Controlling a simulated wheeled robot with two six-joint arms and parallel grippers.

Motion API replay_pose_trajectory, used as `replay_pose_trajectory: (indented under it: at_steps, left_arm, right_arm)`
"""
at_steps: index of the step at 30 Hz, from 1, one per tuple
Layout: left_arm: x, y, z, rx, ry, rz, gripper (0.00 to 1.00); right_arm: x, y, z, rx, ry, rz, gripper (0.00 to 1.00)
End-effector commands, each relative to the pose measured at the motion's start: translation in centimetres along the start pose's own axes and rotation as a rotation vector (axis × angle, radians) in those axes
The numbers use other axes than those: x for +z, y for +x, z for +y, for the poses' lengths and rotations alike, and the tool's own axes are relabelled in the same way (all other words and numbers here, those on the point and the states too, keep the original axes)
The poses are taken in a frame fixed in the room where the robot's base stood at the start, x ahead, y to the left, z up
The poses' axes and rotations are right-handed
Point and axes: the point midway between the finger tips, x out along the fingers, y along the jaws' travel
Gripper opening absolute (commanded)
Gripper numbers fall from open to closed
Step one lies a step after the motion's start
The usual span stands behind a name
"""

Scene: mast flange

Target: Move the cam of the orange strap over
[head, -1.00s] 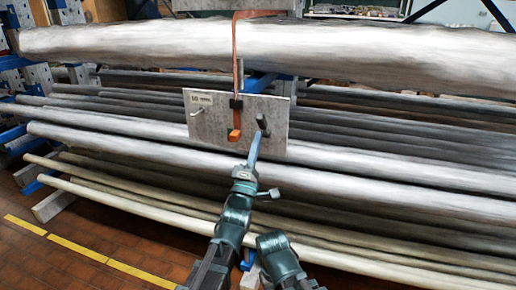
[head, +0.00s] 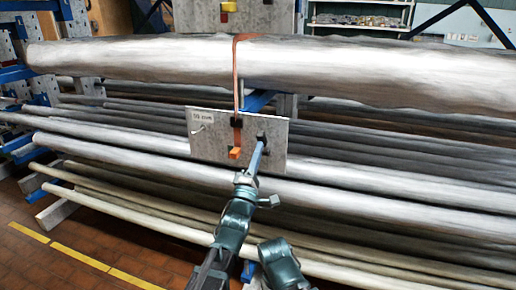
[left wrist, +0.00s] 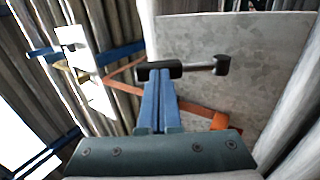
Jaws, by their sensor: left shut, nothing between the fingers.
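The orange strap (head: 236,75) runs over the large grey pole and hangs down in front of a grey plate. A black buckle-like piece (head: 237,121) sits on it, with a bright orange end (head: 235,153) below. A black-ended pin (head: 262,137) stands at the right of the plate; which black part is the cam, I cannot tell. My left gripper (head: 261,146) has its slim blue fingers together at this pin. In the left wrist view the fingertips (left wrist: 159,75) overlap a black bar (left wrist: 168,71) on a grey rod; contact is unclear.
The plate (head: 212,148) bears a size label and a small peg at its left. The large pole (head: 350,75) lies above it, and several long poles (head: 400,200) lie racked behind and below. Another plate with a yellow and red piece (head: 228,8) shows at the top.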

Motion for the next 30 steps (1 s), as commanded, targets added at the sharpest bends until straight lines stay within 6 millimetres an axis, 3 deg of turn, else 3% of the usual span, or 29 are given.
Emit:
replay_pose_trajectory:
  at_steps: [1, 9, 30]
  left_arm:
    - [0.0, 0.8, 1.2, -0.033, -0.001, 0.000, 0.00]
    - [0.0, 2.8, 1.8, -0.232, 0.000, 0.000, 0.00]
    - [0.0, 5.6, 1.0, -0.247, -0.001, 0.001, 0.00]
  right_arm:
    - [0.1, -2.1, 0.2, 0.000, 0.000, 0.000, 0.50]
    - [0.4, -7.5, 0.7, 0.000, 0.000, 0.000, 0.50]
    - [0.5, -8.7, 0.8, 0.000, 0.000, 0.000, 0.50]
